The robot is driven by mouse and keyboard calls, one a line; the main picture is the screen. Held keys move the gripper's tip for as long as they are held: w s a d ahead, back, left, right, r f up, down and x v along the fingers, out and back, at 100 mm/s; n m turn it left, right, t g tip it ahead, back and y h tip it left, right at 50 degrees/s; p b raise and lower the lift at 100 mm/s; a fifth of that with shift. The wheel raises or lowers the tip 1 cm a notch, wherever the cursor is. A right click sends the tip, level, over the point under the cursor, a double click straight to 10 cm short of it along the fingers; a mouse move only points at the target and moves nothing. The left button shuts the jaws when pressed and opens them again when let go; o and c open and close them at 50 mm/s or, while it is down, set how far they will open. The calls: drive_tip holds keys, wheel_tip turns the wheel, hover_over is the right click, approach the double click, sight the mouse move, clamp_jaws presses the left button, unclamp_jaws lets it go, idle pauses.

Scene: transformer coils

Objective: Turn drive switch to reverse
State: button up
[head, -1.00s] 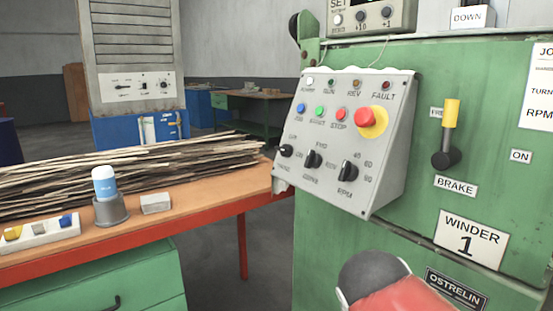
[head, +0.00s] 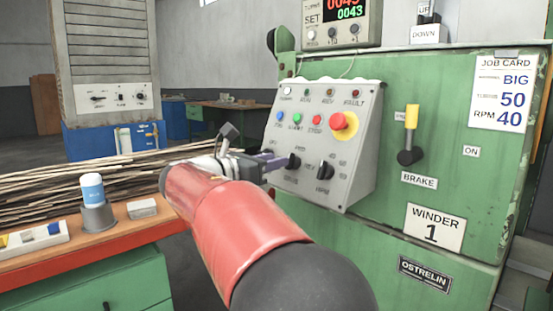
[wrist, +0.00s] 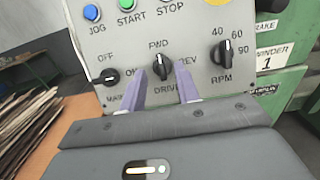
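The drive switch is a black knob on the grey sloped panel (head: 345,155), seen in the head view (head: 294,160) and between my fingertips in the wrist view (wrist: 160,65). It stands roughly upright, towards the FWD label (wrist: 158,44). The REV label (wrist: 187,63) is to its right and DRIVE is below, partly covered. My gripper (wrist: 161,73) is open, its two purple fingers on either side of the knob; I cannot tell whether they touch it. In the head view, my gripper (head: 278,163) is right at the panel, hiding the main switch.
The RPM knob (wrist: 220,53) is to the right and the main knob (wrist: 110,77) to the left. Above are the jog (wrist: 91,12) and start (wrist: 125,4) buttons. The red emergency button (head: 338,121) and yellow brake lever (head: 411,118) are further right.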

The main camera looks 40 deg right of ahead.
sight(285, 168)
drive_tip(key=shift+w+d, duration=0.15)
drive_tip(key=shift+d, duration=2.15)
drive_tip(key=shift+c, duration=0.4)
drive_tip(key=c, duration=0.5)
